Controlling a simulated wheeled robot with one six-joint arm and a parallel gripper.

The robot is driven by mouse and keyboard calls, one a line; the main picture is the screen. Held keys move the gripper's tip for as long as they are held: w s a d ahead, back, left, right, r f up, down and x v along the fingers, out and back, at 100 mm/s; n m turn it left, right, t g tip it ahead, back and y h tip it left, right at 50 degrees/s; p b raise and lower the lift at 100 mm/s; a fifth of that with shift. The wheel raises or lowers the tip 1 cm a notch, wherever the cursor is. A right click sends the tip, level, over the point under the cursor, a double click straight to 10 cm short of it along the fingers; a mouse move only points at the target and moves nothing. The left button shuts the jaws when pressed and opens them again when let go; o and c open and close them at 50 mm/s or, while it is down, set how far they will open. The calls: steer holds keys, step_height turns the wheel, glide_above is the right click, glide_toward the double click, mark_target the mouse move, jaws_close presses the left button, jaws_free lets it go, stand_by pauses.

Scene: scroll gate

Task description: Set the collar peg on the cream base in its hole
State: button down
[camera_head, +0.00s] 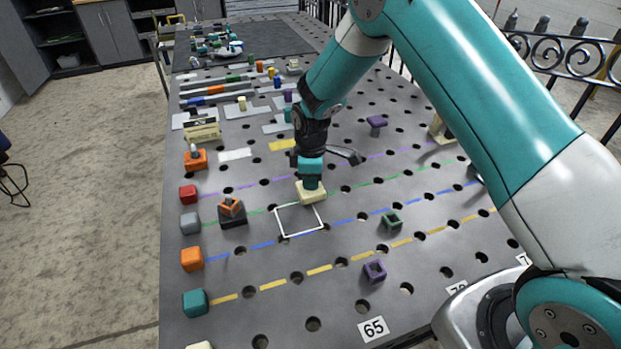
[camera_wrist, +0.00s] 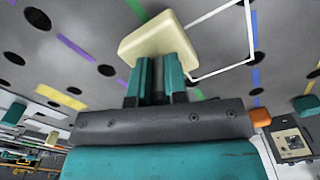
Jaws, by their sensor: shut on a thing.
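The cream base (camera_head: 311,194) is a small pale block just under my gripper (camera_head: 311,181), above or on the perforated grey table; I cannot tell if it touches. In the wrist view the cream base (camera_wrist: 152,36) lies just past the fingertips of my gripper (camera_wrist: 158,72). My gripper points down and is shut on the collar peg, which is mostly hidden between the teal fingers. A white square outline (camera_head: 284,235) lies on the table just in front of the base; it also shows in the wrist view (camera_wrist: 215,70). Which hole belongs to the peg is not clear.
A dark block with an orange top (camera_head: 232,211) stands left of the outline. A green square ring (camera_head: 391,221) and a purple one (camera_head: 374,271) lie to the right and front. A purple peg (camera_head: 376,122) stands behind. Coloured blocks line the left edge. The table inside the outline is clear.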

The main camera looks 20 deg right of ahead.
steer(key=shift+f+b, duration=0.4)
steer(key=shift+f, duration=0.25)
steer(key=c, duration=1.1)
jaws_free()
step_height(320, 180, up, 18)
steer(key=b, duration=0.2)
steer(key=shift+f+b, duration=0.25)
steer(key=shift+b, duration=0.15)
steer(key=s+a+r+m+y, duration=0.1)
steer(key=s+r+m, duration=0.1)
steer(key=s, duration=0.8)
steer(key=s+a+r+m+y, duration=0.1)
steer(key=s+a+r+m, duration=0.1)
steer(key=s, duration=0.8)
steer(key=s+a+r+m+y, duration=0.1)
steer(key=s+r+m+y, duration=0.1)
steer(key=s, duration=0.9)
steer(key=shift+a+r+m, duration=0.3)
steer(key=shift+a+r, duration=0.05)
steer(key=shift+a, duration=0.05)
